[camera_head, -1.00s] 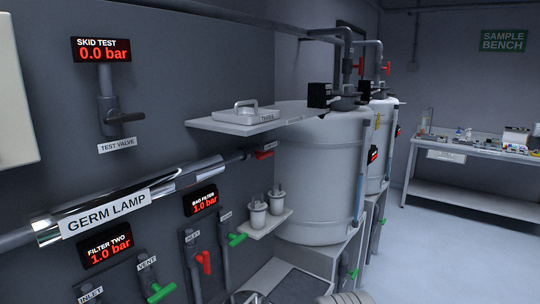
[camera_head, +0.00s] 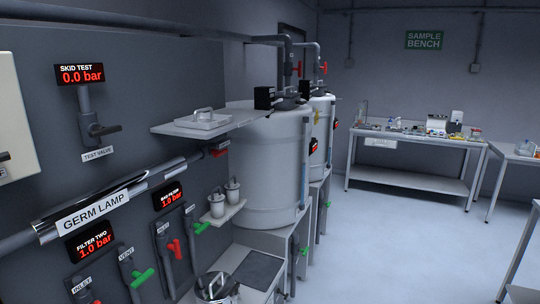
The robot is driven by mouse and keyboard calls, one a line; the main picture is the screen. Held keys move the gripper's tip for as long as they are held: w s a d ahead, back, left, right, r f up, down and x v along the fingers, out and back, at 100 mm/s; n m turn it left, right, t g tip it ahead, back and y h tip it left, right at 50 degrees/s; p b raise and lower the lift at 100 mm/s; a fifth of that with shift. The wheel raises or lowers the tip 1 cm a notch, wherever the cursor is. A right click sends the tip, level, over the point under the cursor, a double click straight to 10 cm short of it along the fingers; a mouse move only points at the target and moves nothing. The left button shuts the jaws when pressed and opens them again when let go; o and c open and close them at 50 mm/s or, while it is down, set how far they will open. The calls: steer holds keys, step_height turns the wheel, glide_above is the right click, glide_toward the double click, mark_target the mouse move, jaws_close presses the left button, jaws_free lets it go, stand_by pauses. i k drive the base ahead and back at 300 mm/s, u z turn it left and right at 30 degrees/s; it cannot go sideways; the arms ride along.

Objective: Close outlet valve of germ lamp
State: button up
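The germ lamp (camera_head: 118,191) is a shiny metal tube with a white "GERM LAMP" label, running along the grey wall panel at the left. Its pipe continues up and to the right, where a small valve with a red handle (camera_head: 219,153) sits at the far end under the shelf. The handle is small, and I cannot tell clearly how it is turned. My gripper is not in view.
A grey shelf (camera_head: 167,129) with a lidded tray juts out above the red handle. Large white tanks (camera_head: 262,185) stand right of it. Below the lamp are filter valves with red and green handles (camera_head: 142,278). A sample bench (camera_head: 405,182) stands at the back. The floor (camera_head: 385,245) at right is clear.

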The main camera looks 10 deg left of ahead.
mark_target(217, 153)
steer(key=u, duration=0.05)
steer(key=i, duration=0.9)
steer(key=u, duration=0.6)
steer(key=i, duration=0.8)
steer(key=u, duration=1.35)
steer(key=i, duration=0.55)
steer(key=u, duration=0.55)
